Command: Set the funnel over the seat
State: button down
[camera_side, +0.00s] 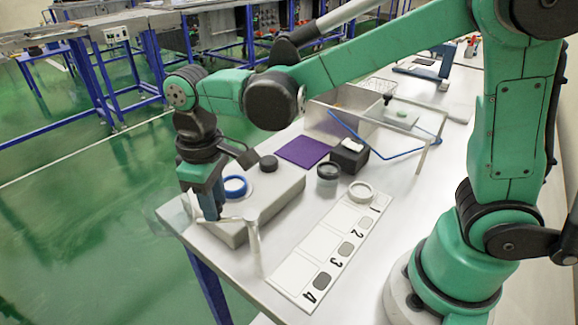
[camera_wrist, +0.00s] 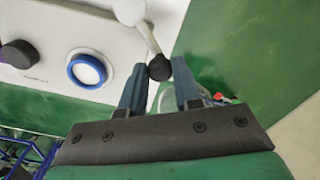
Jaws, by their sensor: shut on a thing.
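My gripper (camera_side: 212,212) is at the near left end of a beige block (camera_side: 240,228); in the wrist view its fingers (camera_wrist: 158,70) close around a black knob (camera_wrist: 159,68). The knob ends a thin pale rod that runs to a white rounded piece (camera_wrist: 130,10). In the side view a pale upright piece (camera_side: 254,243) stands at the block's near edge. I cannot tell for certain which part is the funnel. A blue ring with a white centre (camera_side: 235,187), perhaps the seat, lies on the block top, apart from my gripper; it also shows in the wrist view (camera_wrist: 87,70).
A black knob (camera_side: 268,163) stands on the block. A numbered board (camera_side: 300,270) bears a white ring (camera_side: 361,191) near 1. A dark-topped jar (camera_side: 328,172), black box (camera_side: 349,156), purple mat (camera_side: 303,151) and grey bin (camera_side: 325,125) are behind. The table's left edge is close.

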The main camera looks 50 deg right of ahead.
jog(key=shift+d, duration=0.1)
jog(key=m, duration=0.2)
jog(key=w+d+m, duration=0.1)
jog(key=shift+d+m, duration=0.1)
jog(key=shift+m, duration=0.3)
jog(key=m, duration=0.1)
jog(key=d+m, duration=0.1)
jog(key=m, duration=0.1)
jog(key=shift+w+d+m, duration=0.2)
jog(key=shift+d+m, duration=0.1)
jog(key=m, duration=0.1)
jog(key=d+m, duration=0.1)
jog(key=m, duration=0.1)
jog(key=shift+d+m, duration=0.25)
jog(key=shift+m, duration=0.05)
jog(key=shift+s+d+m, duration=0.15)
jog(key=shift+d+m, duration=0.2)
jog(key=shift+m, duration=0.5)
jog(key=shift+s+d+m, duration=0.1)
jog(key=shift+d+m, duration=0.25)
jog(key=shift+m, duration=0.5)
jog(key=c, duration=0.6)
grip_release()
jog(key=shift+r, duration=0.1)
jog(key=shift+r, duration=2.7)
